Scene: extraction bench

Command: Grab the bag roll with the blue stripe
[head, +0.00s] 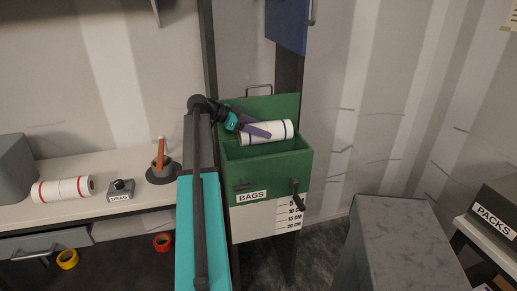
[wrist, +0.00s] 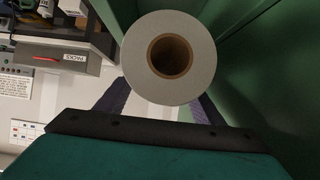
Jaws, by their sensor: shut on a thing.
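The bag roll with dark blue stripes (head: 278,131) is white and lies tilted at the mouth of the green bin labelled BAGS (head: 262,175). My gripper (head: 257,130) is shut on this roll from the left, with its purple fingers along it. In the wrist view the roll (wrist: 201,72) shows end-on with its brown core hole, between the fingers of my gripper (wrist: 158,106). Its stripes are hidden there. Whether the roll touches the bin's wall I cannot tell.
A white roll with red-orange stripes (head: 63,189) lies on the left bench (head: 110,200), near a DRAG-labelled block (head: 120,190) and a dark holder (head: 163,172). Two tape rolls lie below. A grey box (head: 400,240) and a PACKS bin (head: 494,216) stand right.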

